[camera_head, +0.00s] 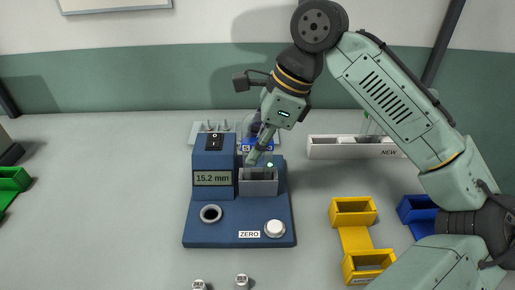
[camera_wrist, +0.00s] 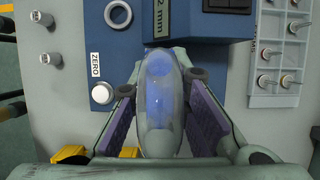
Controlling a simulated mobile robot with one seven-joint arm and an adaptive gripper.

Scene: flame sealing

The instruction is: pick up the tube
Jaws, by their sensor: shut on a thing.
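The tube (camera_wrist: 160,105) is a clear, rounded piece with blue showing inside, seen in the wrist view between my two purple finger pads. My gripper (camera_wrist: 160,118) is shut on it. In the head view my gripper (camera_head: 257,150) points down just above the grey slotted block (camera_head: 258,188) of the blue measuring device (camera_head: 215,230). The tube is hard to make out there, being small and mostly behind the gripper. I cannot tell whether its lower end touches the block.
The device has a display (camera_head: 212,178) reading 15.2 mm and a ZERO button (camera_head: 274,228). A white rack (camera_head: 350,150) marked NEW stands behind right. Yellow trays (camera_head: 355,240) and a blue tray (camera_head: 417,209) lie right, a green tray (camera_head: 10,180) far left.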

